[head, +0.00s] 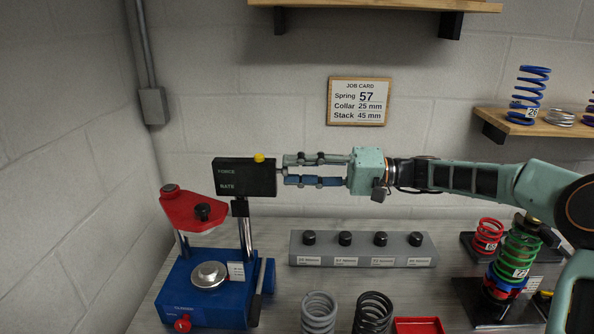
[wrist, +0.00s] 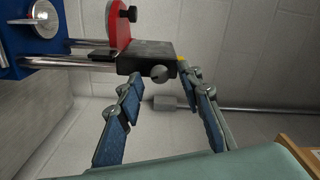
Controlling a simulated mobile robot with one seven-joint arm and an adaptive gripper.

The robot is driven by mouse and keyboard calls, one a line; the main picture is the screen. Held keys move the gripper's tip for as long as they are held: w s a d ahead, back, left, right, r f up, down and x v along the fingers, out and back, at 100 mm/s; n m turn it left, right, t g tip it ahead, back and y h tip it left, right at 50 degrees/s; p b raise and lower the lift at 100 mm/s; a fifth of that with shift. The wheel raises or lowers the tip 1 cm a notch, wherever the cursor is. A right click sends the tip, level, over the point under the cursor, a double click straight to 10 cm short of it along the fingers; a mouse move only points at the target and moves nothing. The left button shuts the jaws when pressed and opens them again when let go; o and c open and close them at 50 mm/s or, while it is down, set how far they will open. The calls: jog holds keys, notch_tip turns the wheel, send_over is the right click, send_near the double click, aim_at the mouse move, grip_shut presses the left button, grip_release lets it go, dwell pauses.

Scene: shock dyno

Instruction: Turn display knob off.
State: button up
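The dark display box (head: 245,177) is mounted on a post of the blue shock dyno, with small "FORCE" and "RATE" lettering on its front. In the wrist view the box (wrist: 146,56) has a round grey knob (wrist: 160,73) on the side facing me. My gripper (head: 286,171) points left at the box's right side, at about the same height. In the wrist view my gripper (wrist: 162,78) is open, with one finger on each side of the knob. I cannot tell whether either finger touches it. The knob's setting is not readable.
A yellow button (head: 259,158) sits on top of the box. The dyno's blue base (head: 210,300) and red arm (head: 190,209) are below left. A grey rack (head: 362,250) with several black knobs, loose springs (head: 373,312) and a red tray (head: 418,325) lie on the bench.

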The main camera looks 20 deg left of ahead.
jog(key=v, duration=1.2)
